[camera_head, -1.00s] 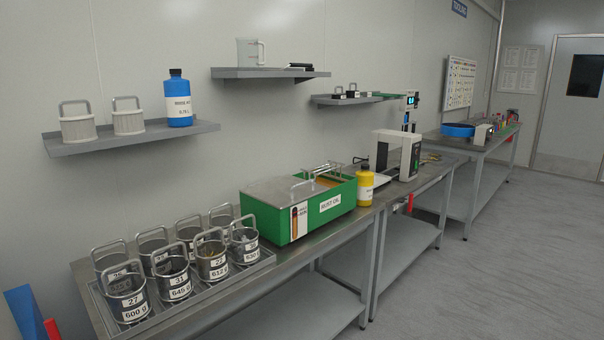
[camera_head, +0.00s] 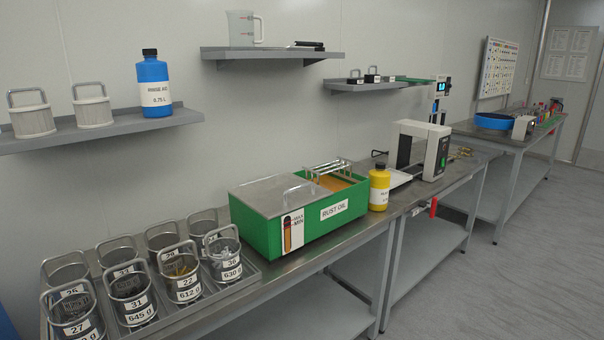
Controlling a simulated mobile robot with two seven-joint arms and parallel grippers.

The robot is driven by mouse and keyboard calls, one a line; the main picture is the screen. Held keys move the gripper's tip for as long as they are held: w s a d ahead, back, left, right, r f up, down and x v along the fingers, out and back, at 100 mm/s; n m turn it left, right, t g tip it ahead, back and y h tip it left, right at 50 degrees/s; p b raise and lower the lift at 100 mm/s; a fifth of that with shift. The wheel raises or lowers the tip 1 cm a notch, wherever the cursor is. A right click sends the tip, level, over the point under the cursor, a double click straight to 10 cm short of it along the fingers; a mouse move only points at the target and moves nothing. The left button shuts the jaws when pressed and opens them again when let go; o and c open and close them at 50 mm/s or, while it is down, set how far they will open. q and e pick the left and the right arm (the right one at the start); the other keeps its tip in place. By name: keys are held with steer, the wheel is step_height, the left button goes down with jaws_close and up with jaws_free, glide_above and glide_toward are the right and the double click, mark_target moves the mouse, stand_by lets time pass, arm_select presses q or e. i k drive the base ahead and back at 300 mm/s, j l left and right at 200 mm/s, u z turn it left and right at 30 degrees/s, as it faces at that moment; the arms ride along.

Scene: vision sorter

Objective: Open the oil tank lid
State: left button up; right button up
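The oil tank (camera_head: 270,238) is a green box labelled "RUST OIL" on the metal bench. Its grey metal lid (camera_head: 262,196) lies flat over the left part of the top and has a raised bar handle (camera_head: 298,186). The right part of the top is uncovered and shows amber oil (camera_head: 336,183) below a small metal rack (camera_head: 327,168). Neither of my grippers is in view.
A tray (camera_head: 246,279) with several labelled metal baskets stands left of the tank. A yellow bottle (camera_head: 379,190) and a white machine (camera_head: 436,148) stand to its right. Wall shelves (camera_head: 100,131) hang above. The floor (camera_head: 500,270) at right is clear.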

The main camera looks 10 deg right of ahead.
mark_target(272, 196)
steer(key=i+l+u, duration=0.1)
steer(key=i+l, duration=0.15)
steer(key=i+l+u, duration=0.1)
steer(key=l, duration=0.35)
steer(key=i+l+u, duration=0.1)
steer(key=i+l, duration=0.25)
steer(key=i+l+u, duration=0.15)
steer(key=l, duration=0.25)
